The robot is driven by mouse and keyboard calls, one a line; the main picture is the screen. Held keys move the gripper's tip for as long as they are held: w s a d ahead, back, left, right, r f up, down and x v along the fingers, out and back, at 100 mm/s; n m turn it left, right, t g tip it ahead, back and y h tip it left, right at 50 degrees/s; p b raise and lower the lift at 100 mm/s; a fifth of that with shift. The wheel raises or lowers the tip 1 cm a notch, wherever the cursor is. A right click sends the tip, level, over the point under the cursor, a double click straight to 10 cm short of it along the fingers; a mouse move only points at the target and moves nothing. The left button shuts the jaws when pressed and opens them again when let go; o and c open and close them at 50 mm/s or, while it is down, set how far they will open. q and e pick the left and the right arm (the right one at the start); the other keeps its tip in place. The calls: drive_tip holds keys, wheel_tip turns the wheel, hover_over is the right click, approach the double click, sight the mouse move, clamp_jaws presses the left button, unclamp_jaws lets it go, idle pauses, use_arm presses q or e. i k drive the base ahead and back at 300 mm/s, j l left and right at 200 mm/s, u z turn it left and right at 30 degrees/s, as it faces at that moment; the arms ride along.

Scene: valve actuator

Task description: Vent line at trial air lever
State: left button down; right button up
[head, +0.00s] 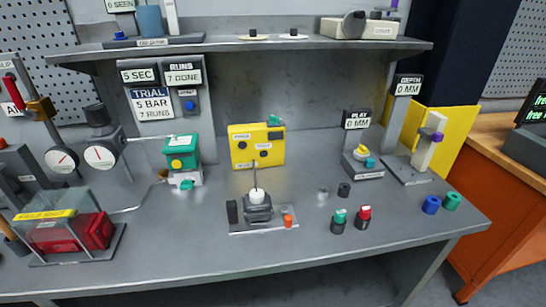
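A red lever (14,92) stands near upright, tilted slightly, on a grey panel at the far left. The panel's label is cut off by the picture edge, so I cannot read it in full. A brass-coloured block (41,109) sits just right of the lever. Two round white gauges stand below, a left one (62,159) and a right one (101,156). A sign (152,104) reads TRIAL, 5 BAR, 7 RUNS. A green and white actuator unit (181,155) stands on the bench with a thin air line running left. Neither of my grippers is in view.
A clear-covered box with a red object (88,232) stands front left. A yellow box (257,146), a small fixture (258,208) and several coloured caps occupy the grey bench (290,255). An overhead shelf (230,47) spans the back. The front bench strip is mostly clear.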

sight(11, 88)
drive_tip(key=u, duration=1.7)
